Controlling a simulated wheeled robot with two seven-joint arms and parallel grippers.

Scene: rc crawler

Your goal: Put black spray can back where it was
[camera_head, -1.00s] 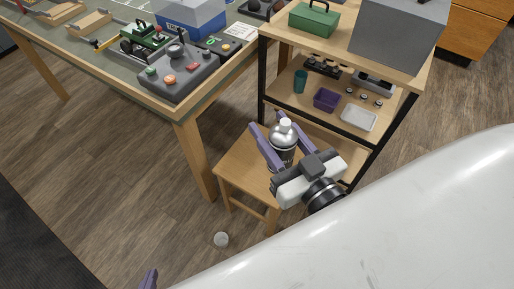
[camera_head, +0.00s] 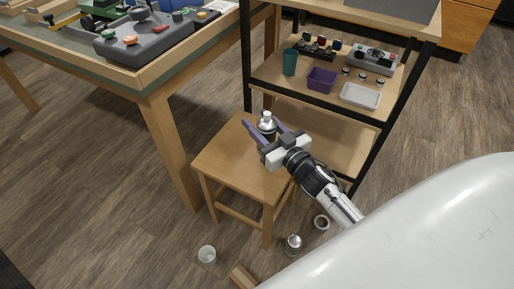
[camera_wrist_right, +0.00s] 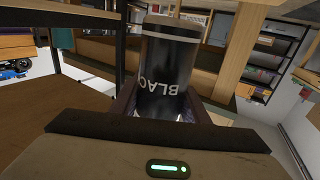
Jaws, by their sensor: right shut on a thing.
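The black spray can (camera_head: 267,121) has a pale cap and a silvery shoulder in the head view. In the right wrist view its black body (camera_wrist_right: 166,65) shows the letters "BLAC", upside down in that picture. My right gripper (camera_head: 266,131) is shut on the can, one purple finger on each side. In the head view the can appears upright over the back part of the wooden stool (camera_head: 222,158), beside the shelf unit. Its base is hidden by the gripper, so I cannot tell whether it touches the stool. My left gripper is not in view.
The black-framed shelf (camera_head: 280,88) holds a teal cup (camera_head: 290,62), a purple bin (camera_head: 321,79) and a white tray (camera_head: 360,96). The workbench (camera_head: 150,82) stands at left. A metal can (camera_head: 293,244) and a white cup (camera_head: 207,254) are on the floor.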

